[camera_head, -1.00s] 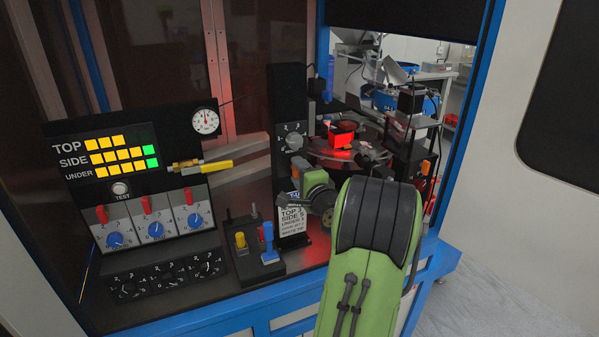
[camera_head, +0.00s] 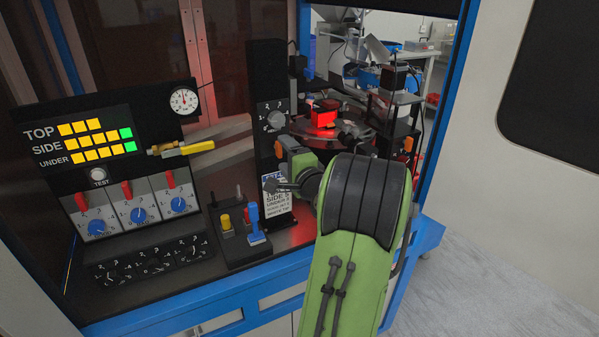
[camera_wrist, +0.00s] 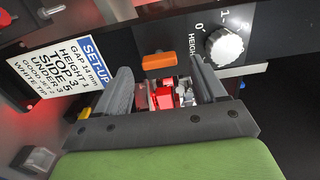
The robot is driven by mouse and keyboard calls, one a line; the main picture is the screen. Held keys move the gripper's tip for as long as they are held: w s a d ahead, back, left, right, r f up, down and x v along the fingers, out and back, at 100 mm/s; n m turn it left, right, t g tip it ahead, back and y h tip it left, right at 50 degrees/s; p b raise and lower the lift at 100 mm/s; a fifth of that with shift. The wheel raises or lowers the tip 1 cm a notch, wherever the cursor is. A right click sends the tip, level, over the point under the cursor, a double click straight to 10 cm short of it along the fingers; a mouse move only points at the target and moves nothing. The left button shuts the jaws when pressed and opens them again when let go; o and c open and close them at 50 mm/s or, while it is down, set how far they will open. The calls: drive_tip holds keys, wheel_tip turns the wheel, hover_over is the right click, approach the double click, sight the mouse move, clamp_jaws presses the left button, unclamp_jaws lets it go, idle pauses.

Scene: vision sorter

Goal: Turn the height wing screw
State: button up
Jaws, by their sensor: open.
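The black column carries an orange wing-shaped piece (camera_wrist: 158,61), which looks like the wing screw. It also shows small in the head view (camera_head: 278,149), below a round grey dial (camera_head: 277,120). In the wrist view the dial (camera_wrist: 225,46) sits right of the orange piece, beside the word HEIGHT. My gripper (camera_wrist: 163,76) is open, its two grey fingers spread with nothing held between them. The orange piece lies just beyond and between the fingertips, with no clear contact. In the head view my gripper (camera_head: 272,184) is beside the column, below the orange piece.
A white SET-UP card (camera_wrist: 68,63) reading HEIGHT 1 stands left of the fingers. A control panel (camera_head: 80,140) with lit bars, red levers and blue dials stands left. A black block with yellow and blue levers (camera_head: 240,235) is below my gripper. A red-lit turntable (camera_head: 340,135) lies behind.

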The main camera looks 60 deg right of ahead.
drive_tip(key=b+v, duration=0.3)
drive_tip(key=v, duration=1)
drive_tip(key=shift+s+a, duration=0.15)
drive_tip(key=shift+s, duration=0.05)
drive_tip(key=shift+f, duration=0.1)
drive_tip(key=w+a+f+n+g+y, duration=0.25)
drive_tip(key=w+a+n+y, duration=0.35)
drive_tip(key=a, duration=0.4)
drive_tip(key=w+a+f+n+g+y, duration=0.1)
drive_tip(key=w+a+f+n+y, duration=0.3)
drive_tip(key=a+n, duration=0.5)
drive_tip(key=s+a+f+n+g, duration=0.2)
drive_tip(key=s+a+n+g, duration=0.2)
drive_tip(key=a, duration=0.7)
drive_tip(key=s+a+n+g, duration=0.2)
drive_tip(key=s+n, duration=0.3)
drive_tip(key=s, duration=0.4)
drive_tip(key=shift+s+a+h+p, duration=0.15)
drive_tip(key=shift+a+h+p, duration=0.15)
drive_tip(key=shift+a+h, duration=0.1)
